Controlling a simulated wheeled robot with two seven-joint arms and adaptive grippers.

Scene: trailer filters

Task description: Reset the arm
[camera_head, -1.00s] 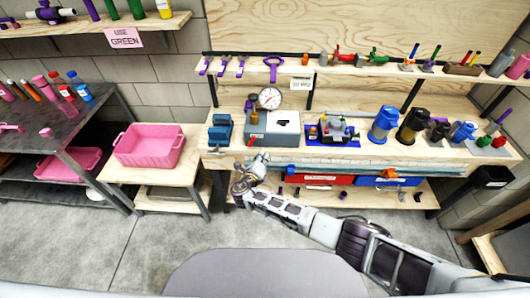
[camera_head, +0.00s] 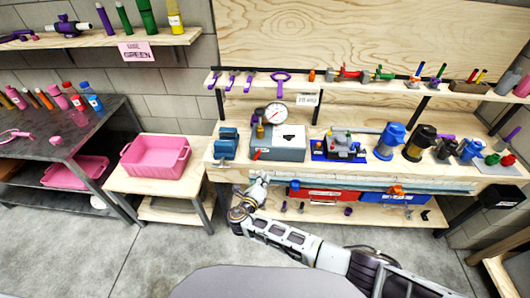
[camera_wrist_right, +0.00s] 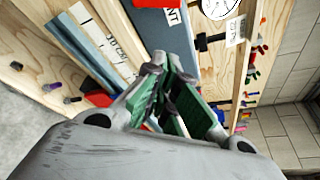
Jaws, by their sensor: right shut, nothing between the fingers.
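My right arm reaches in from the lower right in the head view. Its right gripper (camera_head: 262,182) is shut and empty, in front of the workbench edge, below the grey box. In the right wrist view the fingers of the right gripper (camera_wrist_right: 170,95) with green pads point toward the bench, with nothing between them. My left gripper does not show in either view.
The workbench (camera_head: 228,176) carries a blue vise (camera_head: 226,143), a grey box (camera_head: 279,147), a dial gauge (camera_head: 277,115) and blue filter housings (camera_head: 390,140). A pink bin (camera_head: 155,157) stands on a low table at left. Open floor lies before the bench.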

